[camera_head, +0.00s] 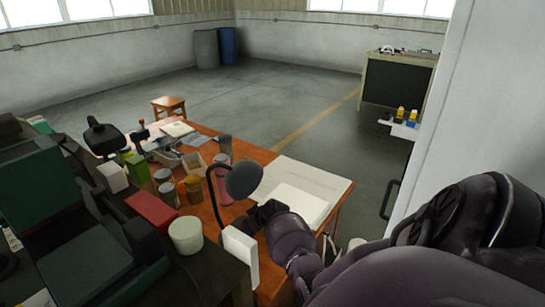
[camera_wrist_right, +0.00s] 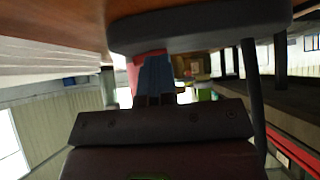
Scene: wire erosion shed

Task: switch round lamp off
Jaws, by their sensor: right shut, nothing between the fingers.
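The round lamp has a dark grey disc-shaped head (camera_head: 244,181) on a thin curved black stem (camera_head: 213,205), on the wooden desk. I see no glow from it. In the right wrist view, which looks upside down, its thick dark round base (camera_wrist_right: 205,32) stands against the desk top, with the stem (camera_wrist_right: 248,95) at the right. My right gripper (camera_head: 258,214) is low beside the lamp, below its head; its fingers (camera_wrist_right: 156,80) are shut and empty, close to the base's edge. I cannot tell whether they touch it. My left gripper is not in view.
A white box (camera_head: 240,253) stands in front of the lamp. Open papers (camera_head: 297,208) lie to the right. A red-pink cylinder (camera_head: 220,180) and several jars and boxes crowd the left. A white wall (camera_head: 455,100) rises at the right.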

